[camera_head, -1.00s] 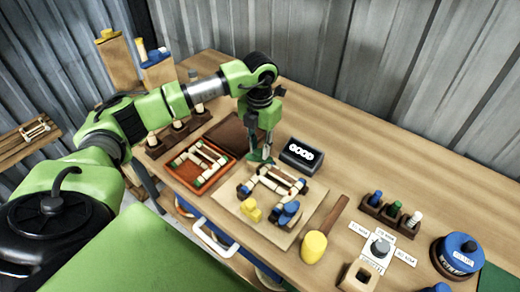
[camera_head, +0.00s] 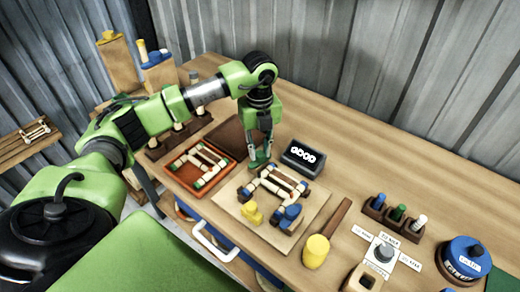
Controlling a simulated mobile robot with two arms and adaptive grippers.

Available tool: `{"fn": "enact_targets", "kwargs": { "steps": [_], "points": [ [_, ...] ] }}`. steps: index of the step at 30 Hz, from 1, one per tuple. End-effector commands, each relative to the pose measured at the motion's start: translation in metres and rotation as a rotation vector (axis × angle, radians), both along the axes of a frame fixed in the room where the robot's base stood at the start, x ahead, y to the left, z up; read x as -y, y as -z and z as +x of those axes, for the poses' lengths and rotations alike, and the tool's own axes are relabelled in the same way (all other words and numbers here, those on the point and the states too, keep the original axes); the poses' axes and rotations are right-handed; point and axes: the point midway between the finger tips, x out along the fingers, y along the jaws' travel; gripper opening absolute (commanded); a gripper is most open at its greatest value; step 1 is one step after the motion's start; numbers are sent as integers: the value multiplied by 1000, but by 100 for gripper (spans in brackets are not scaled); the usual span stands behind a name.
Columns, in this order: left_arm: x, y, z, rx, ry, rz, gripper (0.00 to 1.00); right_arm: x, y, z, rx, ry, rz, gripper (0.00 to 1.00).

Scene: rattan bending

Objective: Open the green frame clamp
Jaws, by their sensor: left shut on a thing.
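My left gripper (camera_head: 259,158) points down at the far corner of the wooden board (camera_head: 232,203). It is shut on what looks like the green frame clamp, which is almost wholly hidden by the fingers. A rattan frame (camera_head: 276,184) with pale joints lies on the board, just right of and below the fingertips. A yellow clamp (camera_head: 252,213) and a blue clamp (camera_head: 288,216) stand at the near side of the board. My right gripper is not in view.
An orange tray (camera_head: 201,190) with another frame lies left of the board. A yellow-headed mallet (camera_head: 316,250) lies to the right. A peg rack (camera_head: 397,217) and blue-topped round device (camera_head: 465,255) stand farther right.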

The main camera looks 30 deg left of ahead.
Motion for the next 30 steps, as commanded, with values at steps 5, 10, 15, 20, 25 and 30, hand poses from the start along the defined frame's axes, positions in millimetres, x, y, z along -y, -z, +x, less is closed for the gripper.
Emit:
{"fn": "enact_targets", "kwargs": {
  "steps": [5, 10, 15, 20, 25, 30],
  "points": [
    [-1, -1, 1, 5, -101, 2, 0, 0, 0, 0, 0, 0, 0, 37],
    [-1, -2, 1, 6, -161, 2, 0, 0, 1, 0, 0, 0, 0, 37],
    [-1, -2, 1, 6, -191, 2, 0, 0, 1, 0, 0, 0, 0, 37],
    [-1, -2, 1, 7, -198, 1, 0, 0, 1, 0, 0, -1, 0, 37],
    [-1, -2, 1, 7, -199, 1, 0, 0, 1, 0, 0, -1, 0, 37],
    [-1, -2, 1, 6, -198, 0, 36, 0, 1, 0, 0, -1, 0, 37]
  ]
}}
